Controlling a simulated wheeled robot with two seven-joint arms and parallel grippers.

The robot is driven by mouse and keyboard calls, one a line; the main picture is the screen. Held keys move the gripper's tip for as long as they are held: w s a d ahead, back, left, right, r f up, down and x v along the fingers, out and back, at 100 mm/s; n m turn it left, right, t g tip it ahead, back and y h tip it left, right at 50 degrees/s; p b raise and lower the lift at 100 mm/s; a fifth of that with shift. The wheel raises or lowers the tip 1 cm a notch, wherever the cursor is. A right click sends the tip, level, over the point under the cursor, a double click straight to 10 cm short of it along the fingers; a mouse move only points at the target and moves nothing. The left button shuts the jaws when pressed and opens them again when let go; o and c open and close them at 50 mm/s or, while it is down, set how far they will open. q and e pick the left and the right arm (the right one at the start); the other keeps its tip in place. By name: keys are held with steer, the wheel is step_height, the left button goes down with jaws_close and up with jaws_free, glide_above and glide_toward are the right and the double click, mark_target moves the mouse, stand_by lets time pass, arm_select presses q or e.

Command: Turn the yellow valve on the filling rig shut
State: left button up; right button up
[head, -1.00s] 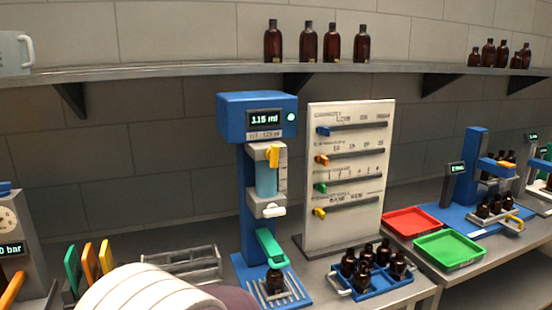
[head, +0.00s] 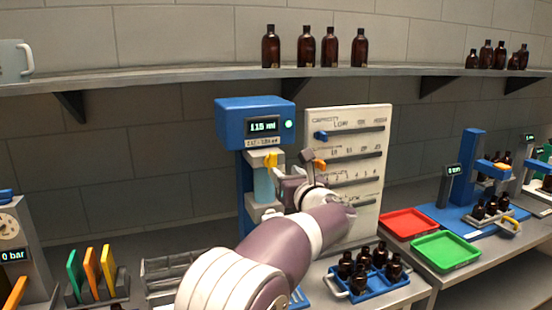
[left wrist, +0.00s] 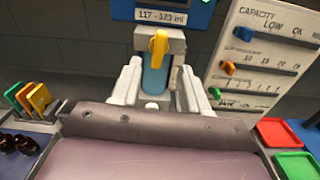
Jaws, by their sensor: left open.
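The filling rig (head: 254,109) is blue with a lit display that seems to read 115 ml and a green light. Its yellow valve (head: 271,160) sits on a grey block above a blue liquid column (head: 263,187). In the left wrist view the valve (left wrist: 159,47) stands roughly upright in the picture. My left gripper (head: 288,181) is close to the right of the rig's column. In the left wrist view its two fingers (left wrist: 160,91) are apart, empty, with the valve beyond and between them. My arm hides the rig's lower part. My right gripper is not in view.
A white slider board (head: 346,122) stands just right of the rig, close behind my arm. A blue crate of amber bottles (head: 373,285), red tray (head: 408,222) and green tray (head: 446,250) are right. Colored plates (head: 90,267) and a grey rack (head: 170,275) are left.

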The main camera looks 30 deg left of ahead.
mark_target(274, 163)
arm_select(q)
steer(key=p+x, duration=0.2)
steer(key=x, duration=0.4)
steer(key=shift+a+r, duration=0.1)
steer(key=shift+r, duration=0.1)
steer(key=shift+w+a+f+p, duration=0.15)
steer(key=shift+w+a+p, duration=0.15)
steer(key=shift+w+a, duration=0.2)
jaws_close()
